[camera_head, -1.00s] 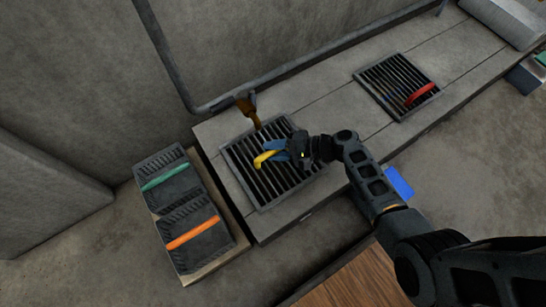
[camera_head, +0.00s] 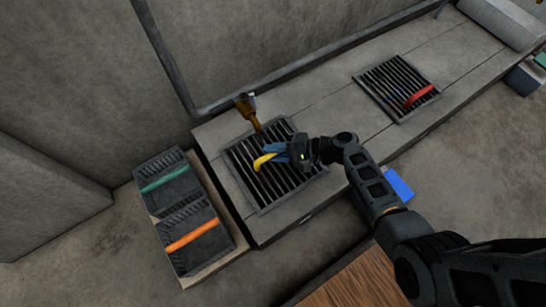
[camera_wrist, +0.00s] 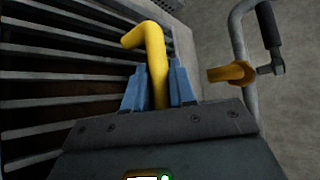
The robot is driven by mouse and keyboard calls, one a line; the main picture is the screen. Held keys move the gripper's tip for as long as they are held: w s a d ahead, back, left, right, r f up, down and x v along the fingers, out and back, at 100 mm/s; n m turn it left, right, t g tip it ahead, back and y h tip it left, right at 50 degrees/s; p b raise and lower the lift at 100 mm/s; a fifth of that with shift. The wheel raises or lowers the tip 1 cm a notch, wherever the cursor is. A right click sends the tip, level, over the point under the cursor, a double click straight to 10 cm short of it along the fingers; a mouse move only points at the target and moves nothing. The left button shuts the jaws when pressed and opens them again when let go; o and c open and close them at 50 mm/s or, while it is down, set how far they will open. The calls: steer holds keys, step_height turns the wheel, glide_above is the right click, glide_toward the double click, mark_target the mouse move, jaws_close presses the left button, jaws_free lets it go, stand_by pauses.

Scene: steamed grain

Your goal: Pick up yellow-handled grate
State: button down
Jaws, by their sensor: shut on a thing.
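The yellow-handled grate (camera_head: 290,187) lies on the grey counter, a square frame of dark parallel bars. Its bars also fill the left of the wrist view (camera_wrist: 60,75). Its yellow handle (camera_head: 264,160) shows at the grate's middle. My gripper (camera_head: 279,152) is over the grate with its blue fingers shut on the yellow handle. In the wrist view the handle (camera_wrist: 154,45) passes between the two blue fingers (camera_wrist: 158,88). I cannot tell whether the grate is clear of the counter.
A brown-and-grey pipe fitting (camera_head: 247,108) stands just behind the grate. A red-handled grate (camera_head: 385,75) lies farther right on the counter. Green-handled (camera_head: 163,178) and orange-handled (camera_head: 192,236) dark grates lie at left. A pipe (camera_head: 290,73) runs along the wall.

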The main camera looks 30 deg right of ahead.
steer(key=shift+r, duration=0.25)
